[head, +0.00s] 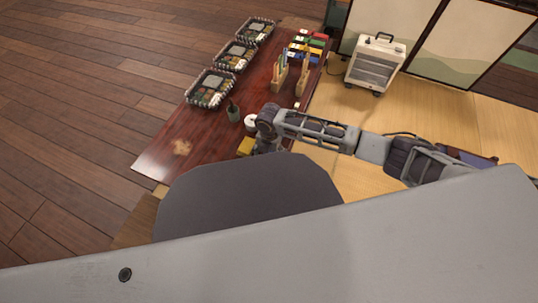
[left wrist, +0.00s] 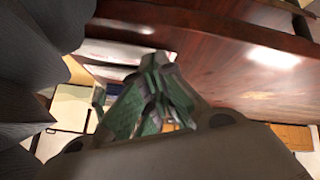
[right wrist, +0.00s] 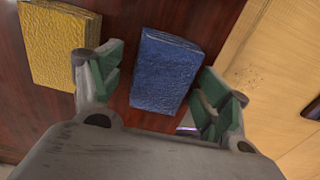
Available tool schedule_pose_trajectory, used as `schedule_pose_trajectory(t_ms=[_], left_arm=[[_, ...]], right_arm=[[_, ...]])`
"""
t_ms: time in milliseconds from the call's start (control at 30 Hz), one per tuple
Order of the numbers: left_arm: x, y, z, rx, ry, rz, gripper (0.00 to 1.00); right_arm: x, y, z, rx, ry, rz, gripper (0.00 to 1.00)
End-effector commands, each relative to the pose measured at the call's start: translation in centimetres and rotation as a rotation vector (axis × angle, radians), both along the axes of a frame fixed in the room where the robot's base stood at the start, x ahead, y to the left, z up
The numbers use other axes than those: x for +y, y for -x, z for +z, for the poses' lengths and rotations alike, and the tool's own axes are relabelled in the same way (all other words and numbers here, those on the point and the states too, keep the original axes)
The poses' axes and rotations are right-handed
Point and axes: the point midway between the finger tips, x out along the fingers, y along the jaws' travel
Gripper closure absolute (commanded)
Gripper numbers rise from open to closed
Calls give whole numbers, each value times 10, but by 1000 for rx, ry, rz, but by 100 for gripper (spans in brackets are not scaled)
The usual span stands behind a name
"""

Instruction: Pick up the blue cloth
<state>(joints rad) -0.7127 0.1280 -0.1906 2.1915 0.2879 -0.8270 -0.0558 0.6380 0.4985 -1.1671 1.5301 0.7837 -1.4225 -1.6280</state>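The blue cloth (right wrist: 166,72), a folded rectangular block, lies on the dark red table in the right wrist view. My right gripper (right wrist: 163,78) is open, one finger on each side of the cloth, with a gap of table showing at its left. I cannot tell how far above the table the fingers are. In the head view my right gripper (head: 266,146) is over the table's right edge, and the blue cloth is hidden there. My left gripper (left wrist: 156,68) shows in the left wrist view with its green-padded fingers together, holding nothing visible.
A yellow cloth (right wrist: 60,45) lies left of the blue one. The table (head: 160,160) carries several things: three lunch baskets (head: 210,88), a small dark pot (head: 233,113), a white round item (head: 251,120) and wooden holders. A white heater (head: 375,65) stands on the tatami.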

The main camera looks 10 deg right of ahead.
Motion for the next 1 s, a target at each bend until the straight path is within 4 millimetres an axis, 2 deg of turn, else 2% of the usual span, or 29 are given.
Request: schedule_pose_trajectory(t_ms=[33,300,700,1000], left_arm=[[0,0,0,1,0,0,100],[0,6,-4,13,1,1,100],[0,11,-6,24,0,1,100],[2,5,6,17,-11,2,100]], right_arm=[[0,0,0,0,0,0,32],[0,0,0,0,0,0,67],[0,0,2,0,0,0,67],[0,0,21,-1,-1,0,67]])
